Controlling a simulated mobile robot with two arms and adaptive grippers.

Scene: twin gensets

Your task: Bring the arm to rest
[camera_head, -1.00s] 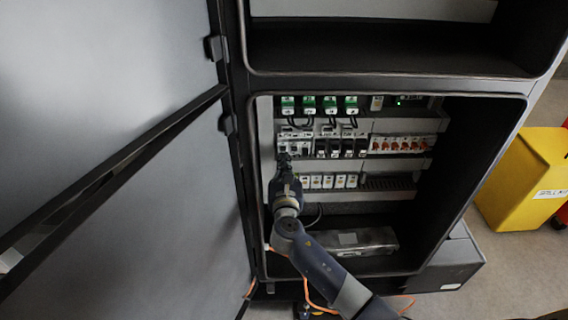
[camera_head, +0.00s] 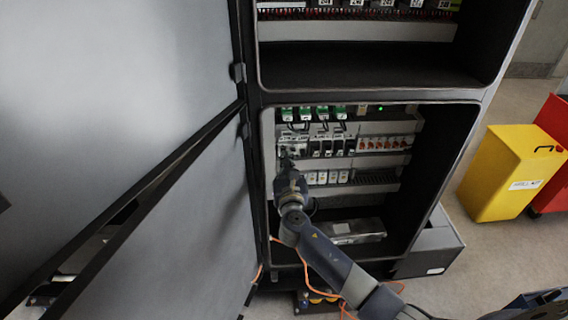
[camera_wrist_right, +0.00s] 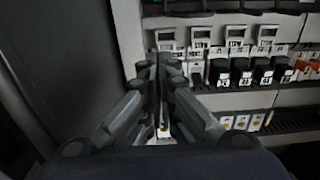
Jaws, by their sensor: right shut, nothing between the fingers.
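My right arm reaches from the bottom right of the head view into the open lower cabinet compartment. My right gripper (camera_head: 286,158) is at the left end of the middle row of breakers (camera_head: 330,146). In the right wrist view, the gripper (camera_wrist_right: 158,62) has its fingers together with nothing between them. Its tips are in front of the left end of the row, near a light-coloured device (camera_wrist_right: 166,40). I cannot tell whether they touch it. The fingers hide part of the lower row. My left gripper is not in view.
The grey cabinet door (camera_head: 200,220) stands open at the left, close to the arm. Green-topped devices (camera_head: 313,113) sit above the gripper. A metal box (camera_head: 352,231) lies on the compartment floor. Orange cables (camera_head: 300,268) hang at the front. A yellow bin (camera_head: 508,175) stands at the right.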

